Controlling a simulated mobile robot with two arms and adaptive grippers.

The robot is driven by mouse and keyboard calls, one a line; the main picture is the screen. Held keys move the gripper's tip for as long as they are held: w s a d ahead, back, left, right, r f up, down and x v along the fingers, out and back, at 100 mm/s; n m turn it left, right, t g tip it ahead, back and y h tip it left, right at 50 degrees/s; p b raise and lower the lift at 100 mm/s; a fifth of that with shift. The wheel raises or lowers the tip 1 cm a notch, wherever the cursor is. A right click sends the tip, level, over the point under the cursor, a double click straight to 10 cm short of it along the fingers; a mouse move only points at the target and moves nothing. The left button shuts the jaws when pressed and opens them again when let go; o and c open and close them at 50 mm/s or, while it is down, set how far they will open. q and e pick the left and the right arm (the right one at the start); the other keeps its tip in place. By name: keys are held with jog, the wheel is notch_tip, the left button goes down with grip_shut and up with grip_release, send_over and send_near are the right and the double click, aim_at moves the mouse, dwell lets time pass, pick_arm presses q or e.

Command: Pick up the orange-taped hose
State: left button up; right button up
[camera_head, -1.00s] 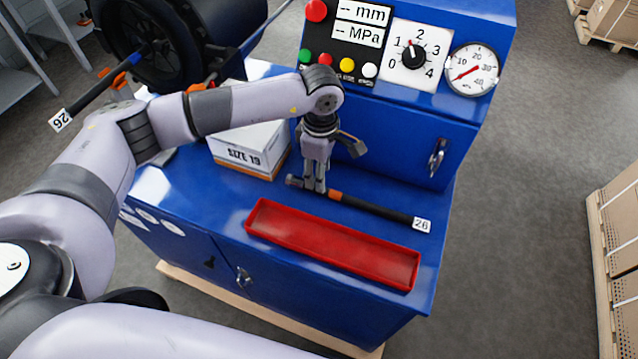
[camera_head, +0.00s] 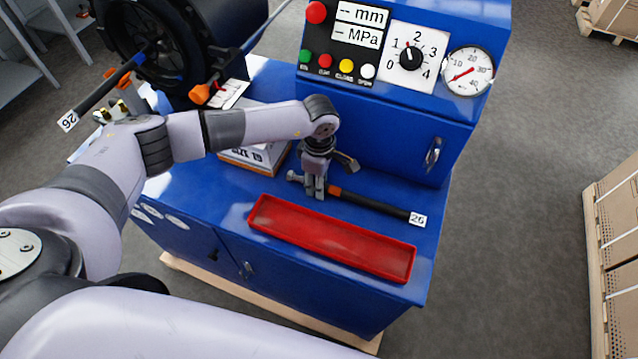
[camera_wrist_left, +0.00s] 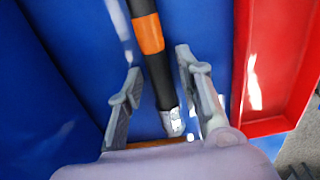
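The orange-taped hose (camera_head: 375,204) lies on the blue bench top behind the red tray. It is black, with an orange band, a metal fitting at its left end and a white "26" label at its right end. My left gripper (camera_head: 313,194) points down over its fitting end. In the left wrist view the gripper (camera_wrist_left: 162,108) is open. Its fingers stand on either side of the hose (camera_wrist_left: 160,72), near the fitting, with gaps showing on both sides. The orange band lies beyond the fingertips. My right gripper is not in view.
The red tray (camera_head: 330,240) sits close in front of the hose. A "SIZE 19" box (camera_head: 262,157) stands left of the gripper. The blue control cabinet (camera_head: 385,120) rises behind. A black crimper with a blue-banded hose (camera_head: 105,90) is at upper left.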

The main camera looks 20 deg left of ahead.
pick_arm(q)
grip_shut()
dwell(0.6)
jog(key=shift+r, duration=0.1)
